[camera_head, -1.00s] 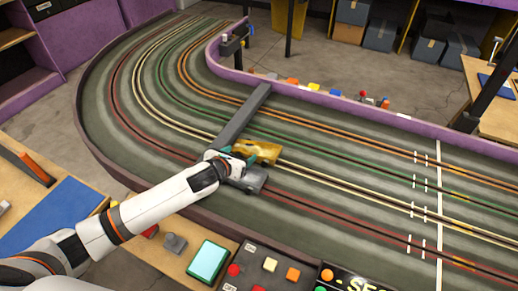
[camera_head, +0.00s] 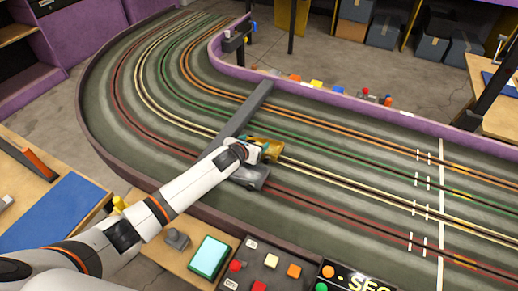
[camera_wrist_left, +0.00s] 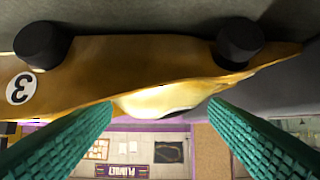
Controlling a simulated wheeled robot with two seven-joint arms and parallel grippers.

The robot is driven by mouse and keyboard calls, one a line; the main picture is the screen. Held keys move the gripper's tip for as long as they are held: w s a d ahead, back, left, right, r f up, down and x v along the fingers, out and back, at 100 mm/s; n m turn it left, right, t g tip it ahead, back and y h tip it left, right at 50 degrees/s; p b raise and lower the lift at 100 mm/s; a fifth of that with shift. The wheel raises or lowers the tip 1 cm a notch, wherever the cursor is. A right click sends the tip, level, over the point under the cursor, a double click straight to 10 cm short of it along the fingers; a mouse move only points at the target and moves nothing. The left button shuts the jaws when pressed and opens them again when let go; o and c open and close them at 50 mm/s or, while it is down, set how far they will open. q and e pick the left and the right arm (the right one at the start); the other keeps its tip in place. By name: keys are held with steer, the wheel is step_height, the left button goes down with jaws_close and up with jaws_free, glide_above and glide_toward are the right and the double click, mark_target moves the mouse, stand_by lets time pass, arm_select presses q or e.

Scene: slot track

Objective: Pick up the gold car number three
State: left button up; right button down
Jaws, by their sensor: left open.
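The gold car (camera_head: 268,143) stands on the track just past the grey bar, partly hidden by my left gripper (camera_head: 256,154) in the head view. In the left wrist view the gold car (camera_wrist_left: 160,65) fills the upper part, with dark wheels and a white disc bearing a black 3 at left. The two teal fingers of my left gripper (camera_wrist_left: 160,110) are spread apart, their tips close to the car's edge, one on each side of a pale rounded part. Whether they touch it I cannot tell. My right gripper is not in view.
A grey car (camera_head: 250,177) stands close beside, on the near side of my gripper. A grey bar (camera_head: 240,119) crosses the track. A purple wall (camera_head: 310,95) edges the track's inner side. The track to the right is clear.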

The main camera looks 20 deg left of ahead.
arm_select(q)
steer(key=shift+c, duration=0.3)
steer(key=c, duration=1.1)
